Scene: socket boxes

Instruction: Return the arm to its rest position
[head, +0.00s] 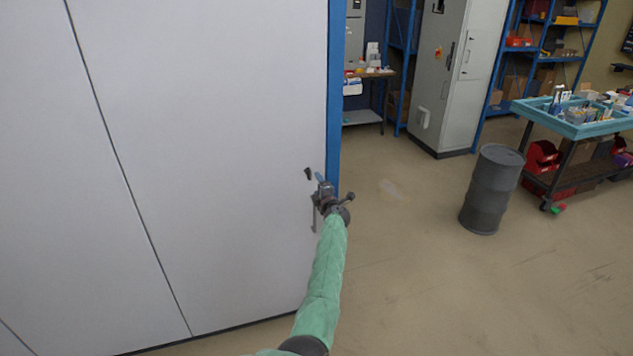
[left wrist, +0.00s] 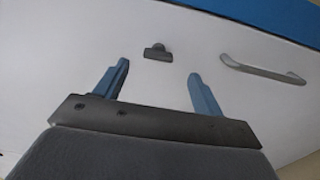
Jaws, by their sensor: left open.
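My left gripper (head: 318,177) is at the end of my green-sleeved arm, in front of a large white panel (head: 210,130) near its blue right edge. In the left wrist view its two blue fingers are spread with nothing between them, so the gripper (left wrist: 159,70) is open. A small dark knob (left wrist: 157,52) on the panel shows beyond the fingertips, apart from them as far as I can tell. A grey bar handle (left wrist: 262,70) is on the panel to the right in that view. My right gripper is not in view.
A grey drum (head: 491,190) stands on the floor to the right. Behind it is a cart with a teal tray (head: 570,127). A grey cabinet (head: 445,80) and blue shelves (head: 545,45) are at the back. The floor (head: 430,290) right of my arm is clear.

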